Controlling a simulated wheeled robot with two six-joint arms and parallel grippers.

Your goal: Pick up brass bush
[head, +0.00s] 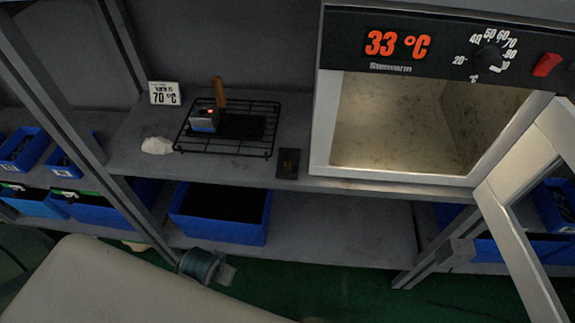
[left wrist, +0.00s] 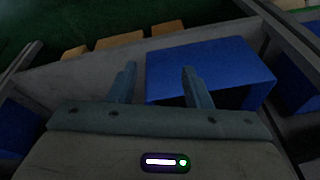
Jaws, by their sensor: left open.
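A small dark plate (head: 288,163) lies near the front edge of the shelf in the head view, left of the oven. A small brownish-gold spot on it may be the brass bush, but it is too small and dark to be sure. No brass bush shows in the left wrist view. My left gripper (left wrist: 160,85) is open, with nothing visible between its fingers. In the head view its wrist end shows low, below the shelf and in front of the blue bin. My right gripper is in neither view.
A black wire rack (head: 263,104) holds a small block-shaped item (head: 203,123) and a brown handle. A "70 °C" card (head: 165,93) and white cloth (head: 157,145) are beside it. The oven (head: 322,130) reads 33 °C, its door (head: 535,265) open. A blue bin (head: 215,229) sits below.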

